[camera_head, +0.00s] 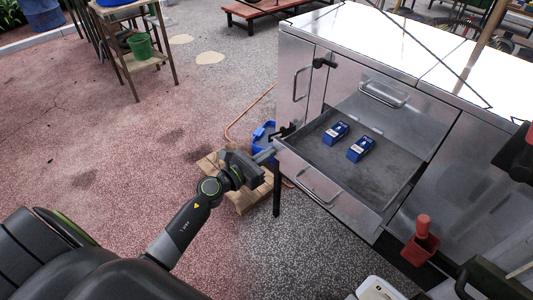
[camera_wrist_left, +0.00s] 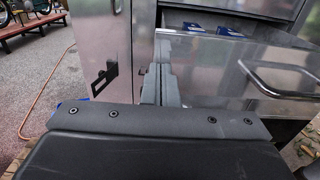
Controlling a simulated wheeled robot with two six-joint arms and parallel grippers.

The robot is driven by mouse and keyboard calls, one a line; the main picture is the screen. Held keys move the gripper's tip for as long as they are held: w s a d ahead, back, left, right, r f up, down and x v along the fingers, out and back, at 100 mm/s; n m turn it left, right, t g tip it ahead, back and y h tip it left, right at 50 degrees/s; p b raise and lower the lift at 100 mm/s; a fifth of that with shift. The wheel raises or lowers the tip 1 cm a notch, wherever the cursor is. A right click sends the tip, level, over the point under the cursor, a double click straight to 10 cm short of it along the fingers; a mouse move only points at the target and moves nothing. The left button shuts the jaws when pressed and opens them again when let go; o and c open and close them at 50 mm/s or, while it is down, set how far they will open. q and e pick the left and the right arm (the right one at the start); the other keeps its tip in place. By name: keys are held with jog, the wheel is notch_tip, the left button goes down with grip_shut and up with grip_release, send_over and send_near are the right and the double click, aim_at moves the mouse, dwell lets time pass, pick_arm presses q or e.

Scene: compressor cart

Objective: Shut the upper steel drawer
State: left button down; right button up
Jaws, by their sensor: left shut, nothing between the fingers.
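A steel drawer (camera_head: 326,196) is pulled far out of the metal cart, its front and bar handle facing the lower left. Two blue boxes with pale labels (camera_head: 336,133) (camera_head: 360,149) lie inside it. A shut panel with a handle (camera_head: 384,94) is above the opening. My left gripper (camera_head: 272,152) is shut and empty at the left end of the drawer front. In the left wrist view the shut fingers (camera_wrist_left: 160,82) overlap the left edge of the drawer front (camera_wrist_left: 205,70); I cannot tell whether they touch it. My right gripper is not seen.
A cabinet door with a handle (camera_head: 301,82) is left of the drawer. A wooden crate (camera_head: 246,196) stands below my left gripper. A red holder (camera_head: 421,245) hangs at the cart's lower front. The paved ground at left is largely clear.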

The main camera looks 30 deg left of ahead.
aim_at(309, 126)
pick_arm(q)
jog(key=b+x, duration=0.4)
jog(key=x, duration=1.4)
jog(key=shift+w, duration=0.1)
